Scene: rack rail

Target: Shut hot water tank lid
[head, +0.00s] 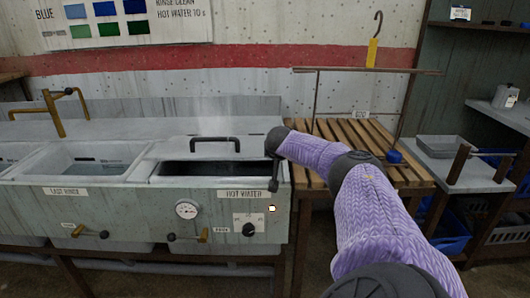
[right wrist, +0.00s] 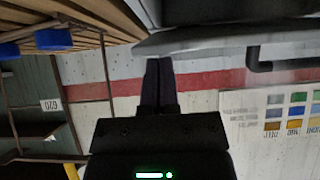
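The hot water tank (head: 166,208) is the right-hand basin of the grey sink unit, labelled HOT WATER. Its grey lid (head: 172,149) lies toward the back, with a black handle (head: 215,140) on top. A dark opening (head: 212,170) shows in front of the lid, with faint steam above. The lid handle also shows in the right wrist view (right wrist: 256,62). My right gripper (head: 273,182) is at the tank's right end, apart from the handle. Its fingers (right wrist: 158,64) are together, with nothing seen between them. My left gripper is out of view.
A grey side table (head: 460,170) is farther right. The LAST RINSE basin (head: 75,160) is left of the tank.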

